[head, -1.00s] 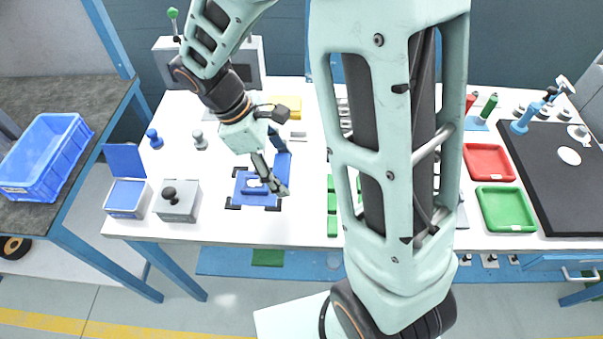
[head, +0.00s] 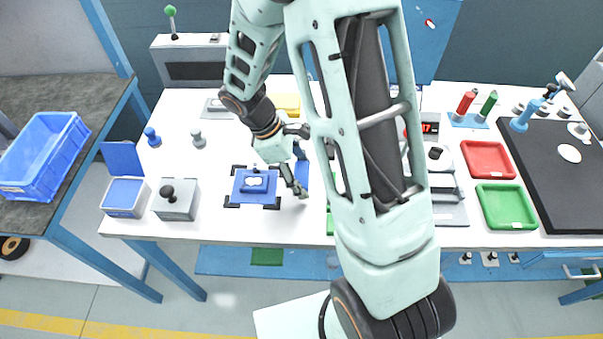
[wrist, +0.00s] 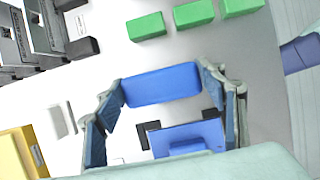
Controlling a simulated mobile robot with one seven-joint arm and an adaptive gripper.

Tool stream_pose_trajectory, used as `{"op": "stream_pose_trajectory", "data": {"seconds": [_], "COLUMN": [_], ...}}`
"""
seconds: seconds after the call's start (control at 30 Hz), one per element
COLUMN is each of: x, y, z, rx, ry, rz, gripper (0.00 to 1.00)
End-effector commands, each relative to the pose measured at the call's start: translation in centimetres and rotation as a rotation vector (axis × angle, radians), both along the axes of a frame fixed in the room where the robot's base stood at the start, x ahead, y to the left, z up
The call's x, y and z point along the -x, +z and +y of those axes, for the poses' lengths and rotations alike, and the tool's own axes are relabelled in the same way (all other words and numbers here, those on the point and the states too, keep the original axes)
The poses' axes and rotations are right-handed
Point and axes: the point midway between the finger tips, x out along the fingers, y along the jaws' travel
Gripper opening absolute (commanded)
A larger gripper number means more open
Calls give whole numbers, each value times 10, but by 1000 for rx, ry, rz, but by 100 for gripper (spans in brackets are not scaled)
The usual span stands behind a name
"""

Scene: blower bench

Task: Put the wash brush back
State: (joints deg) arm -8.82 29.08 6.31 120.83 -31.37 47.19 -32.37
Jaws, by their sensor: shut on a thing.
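My gripper (wrist: 163,84) is shut on a blue rectangular block (wrist: 162,86), which I take to be the wash brush. The block spans the gap between the two fingertips in the wrist view; no bristles show. In the head view my gripper (head: 301,191) is above the white bench, just right of the blue fixture. Part of the held block (head: 303,170) shows behind a finger. The blue fixture (head: 241,198) has black corner brackets and a raised blue piece on it; it also shows in the wrist view (wrist: 165,137).
At the left stand a blue-lidded box (head: 125,196) and a grey box with a black knob (head: 176,203). Green blocks (wrist: 192,14) lie beyond the held block in the wrist view. Red (head: 487,160) and green (head: 505,208) trays are at right. My arm hides the bench middle.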

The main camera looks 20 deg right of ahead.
Motion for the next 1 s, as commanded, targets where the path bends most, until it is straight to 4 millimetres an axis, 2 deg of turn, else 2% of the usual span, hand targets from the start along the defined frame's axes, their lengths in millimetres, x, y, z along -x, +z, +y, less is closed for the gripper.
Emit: {"op": "stream_pose_trajectory", "data": {"seconds": [0.17,0.2,0.33,0.6,0.73,0.87,1.0], "x": [0,0,0,0,-1,-4,-7], "y": [-4,-3,-3,-2,4,22,51], "z": [0,0,0,0,1,9,21], "rx": [0,0,0,0,-1,-2,-2], "ry": [1,0,1,1,1,3,3], "rz": [0,0,0,0,-1,-4,-5], "gripper": [42,67,81,82,82,82,82]}}
